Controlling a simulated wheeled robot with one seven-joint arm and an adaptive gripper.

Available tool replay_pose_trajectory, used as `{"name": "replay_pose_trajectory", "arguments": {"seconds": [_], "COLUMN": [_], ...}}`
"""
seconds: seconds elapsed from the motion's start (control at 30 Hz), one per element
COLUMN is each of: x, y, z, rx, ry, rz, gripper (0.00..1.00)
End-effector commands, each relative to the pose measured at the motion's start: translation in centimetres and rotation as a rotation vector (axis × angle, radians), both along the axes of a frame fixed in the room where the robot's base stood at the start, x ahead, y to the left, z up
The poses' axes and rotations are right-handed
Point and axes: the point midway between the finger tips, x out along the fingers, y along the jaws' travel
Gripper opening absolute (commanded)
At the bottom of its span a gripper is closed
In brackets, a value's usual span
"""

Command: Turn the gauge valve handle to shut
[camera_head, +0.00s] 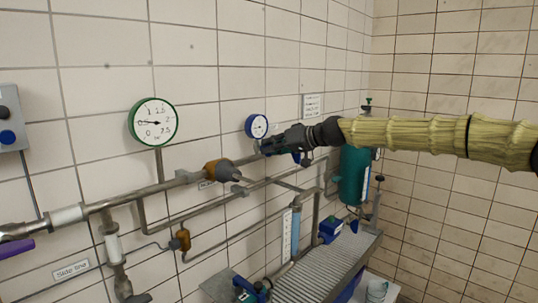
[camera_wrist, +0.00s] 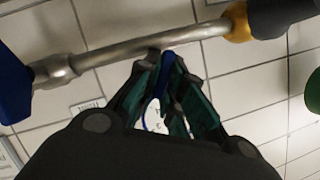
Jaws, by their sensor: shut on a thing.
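My gripper (camera_head: 272,147) reaches in from the right to the pipe just below a small blue-rimmed gauge (camera_head: 257,125). In the wrist view my gripper (camera_wrist: 166,68) has its fingertips close together on a thin blue handle (camera_wrist: 167,62), right beside a grey metal pipe (camera_wrist: 150,43). I take this blue piece to be the gauge valve handle. Its lower part is hidden between the fingers. Part of the white gauge face shows between the fingers in the wrist view (camera_wrist: 153,119). In the head view the fingers hide the handle.
A green-rimmed gauge (camera_head: 153,121) is on the wall at left. An orange-brown fitting (camera_head: 217,170) sits on the pipe left of my gripper. A green tank (camera_head: 354,175) stands behind my arm. A ribbed grey bench (camera_head: 325,270) is below. A purple lever (camera_head: 16,249) is at far left.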

Motion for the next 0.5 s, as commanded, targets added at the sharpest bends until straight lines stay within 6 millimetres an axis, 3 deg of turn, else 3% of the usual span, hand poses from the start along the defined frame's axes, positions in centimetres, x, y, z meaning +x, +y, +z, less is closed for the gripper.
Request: {"name": "replay_pose_trajectory", "arguments": {"seconds": [0.5], "x": [0.49], "y": [-0.55], "z": [-0.72], "rx": [0.351], "ry": [0.346], "rz": [-0.006], "gripper": [0.0]}}
